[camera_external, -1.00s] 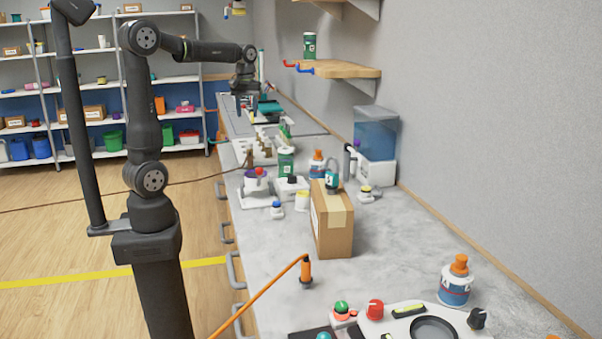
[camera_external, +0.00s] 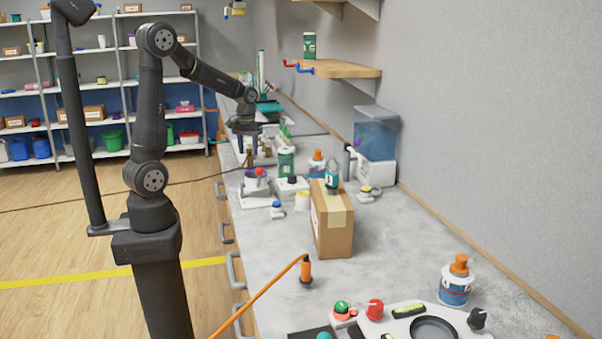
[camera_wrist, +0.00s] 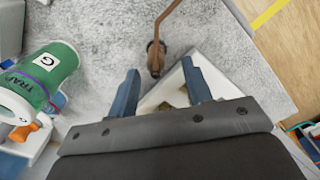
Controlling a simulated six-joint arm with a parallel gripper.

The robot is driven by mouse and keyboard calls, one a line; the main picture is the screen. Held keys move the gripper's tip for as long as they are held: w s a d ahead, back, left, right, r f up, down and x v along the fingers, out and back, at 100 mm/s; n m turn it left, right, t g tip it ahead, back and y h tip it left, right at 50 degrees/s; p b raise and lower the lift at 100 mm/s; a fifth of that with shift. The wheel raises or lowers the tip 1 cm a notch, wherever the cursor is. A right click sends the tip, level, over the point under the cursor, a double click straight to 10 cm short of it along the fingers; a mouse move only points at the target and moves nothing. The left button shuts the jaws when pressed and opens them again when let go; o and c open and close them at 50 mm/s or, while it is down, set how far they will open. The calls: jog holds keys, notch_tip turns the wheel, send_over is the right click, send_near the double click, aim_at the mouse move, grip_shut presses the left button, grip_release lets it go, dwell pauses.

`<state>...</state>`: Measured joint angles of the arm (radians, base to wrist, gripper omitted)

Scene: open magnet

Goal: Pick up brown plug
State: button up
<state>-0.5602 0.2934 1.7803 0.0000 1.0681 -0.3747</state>
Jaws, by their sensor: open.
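The brown plug (camera_wrist: 155,58) stands on the grey bench in the wrist view, its brown cable running from its top toward the upper edge. It also shows in the external view (camera_external: 249,158), with the cable trailing left off the bench. My gripper (camera_wrist: 160,70) is open, with one blue-grey finger on each side of the line to the plug. The plug appears just beyond the fingertips, with nothing held. In the external view my gripper (camera_external: 247,147) is low over the bench at the plug; I cannot tell whether they touch.
A green canister (camera_external: 286,162) stands right of the plug, also large at left in the wrist view (camera_wrist: 46,72). A white holder lies right of the plug in the wrist view. A cardboard box (camera_external: 332,225) and an orange plug (camera_external: 306,272) are nearer the camera.

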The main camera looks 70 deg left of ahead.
aim_at(250, 155)
jog(key=f, duration=0.5)
jog(key=shift+w+d+f, duration=0.15)
jog(key=shift+w, duration=0.1)
grip_shut()
